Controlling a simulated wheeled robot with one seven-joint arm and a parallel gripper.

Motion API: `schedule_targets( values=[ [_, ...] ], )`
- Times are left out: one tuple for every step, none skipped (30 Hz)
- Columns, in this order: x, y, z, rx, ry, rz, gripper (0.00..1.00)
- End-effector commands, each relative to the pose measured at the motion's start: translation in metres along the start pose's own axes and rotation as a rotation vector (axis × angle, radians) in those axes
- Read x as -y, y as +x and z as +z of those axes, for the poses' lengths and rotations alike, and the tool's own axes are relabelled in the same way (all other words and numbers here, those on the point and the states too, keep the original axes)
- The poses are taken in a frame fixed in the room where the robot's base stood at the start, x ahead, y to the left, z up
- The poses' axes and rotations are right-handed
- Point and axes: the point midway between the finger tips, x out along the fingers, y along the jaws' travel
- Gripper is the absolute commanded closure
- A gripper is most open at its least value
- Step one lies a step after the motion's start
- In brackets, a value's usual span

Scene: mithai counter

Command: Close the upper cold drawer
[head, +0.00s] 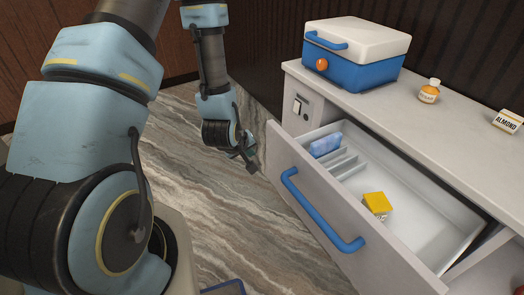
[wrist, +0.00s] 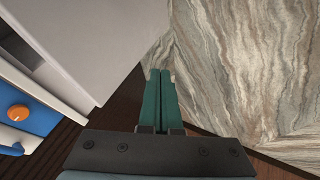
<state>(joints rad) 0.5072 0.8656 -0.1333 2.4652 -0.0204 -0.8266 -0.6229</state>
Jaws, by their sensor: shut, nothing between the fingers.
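The upper cold drawer (head: 416,231) is pulled well out of the white counter in the head view. Its pale front panel (head: 338,262) carries a long blue bar handle (head: 318,212). Inside lie a blue pack (head: 326,145) near white dividers and a yellow-topped box (head: 377,203). My gripper (head: 252,167) is to the left of the drawer front's far end, apart from the handle, over the floor. In the wrist view its green fingers (wrist: 159,98) are together and empty. A pale panel (wrist: 75,40) shows at the upper left there.
A blue and white cool box (head: 352,68) stands on the counter top (head: 400,98), also visible in the wrist view (wrist: 38,122). A small orange-labelled bottle (head: 429,92) and an ALMOND box (head: 508,121) stand farther right.

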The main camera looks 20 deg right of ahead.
Motion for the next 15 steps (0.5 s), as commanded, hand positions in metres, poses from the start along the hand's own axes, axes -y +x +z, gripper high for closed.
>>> schedule_targets(
  values=[
    [0.0, 0.008, 0.0, 0.003, 0.0, -0.002, 1.0],
    [-0.001, 0.013, 0.0, 0.002, 0.001, -0.002, 1.0],
    [-0.001, 0.021, 0.0, 0.002, 0.0, -0.001, 1.0],
    [-0.001, 0.026, 0.0, 0.002, 0.0, -0.001, 1.0],
    [-0.001, 0.031, 0.0, 0.002, 0.0, -0.001, 1.0],
    [-0.001, 0.039, 0.0, 0.002, 0.0, -0.001, 1.0],
    [-0.001, 0.044, 0.0, 0.002, 0.0, -0.001, 1.0],
    [-0.001, 0.05, 0.0, 0.002, 0.0, -0.001, 1.0],
    [-0.001, 0.056, 0.0, 0.002, 0.001, -0.001, 1.0],
    [-0.002, 0.061, 0.0, 0.002, 0.001, -0.001, 1.0],
    [-0.011, 0.06, -0.002, 0.0, 0.004, 0.003, 1.0],
    [-0.016, 0.063, -0.002, 0.0, 0.003, 0.002, 1.0],
    [-0.02, 0.065, -0.001, 0.001, 0.003, 0.002, 1.0],
    [-0.023, 0.067, -0.001, 0.001, 0.003, 0.002, 1.0],
    [-0.026, 0.069, -0.001, 0.001, 0.002, 0.001, 1.0]
  ],
)
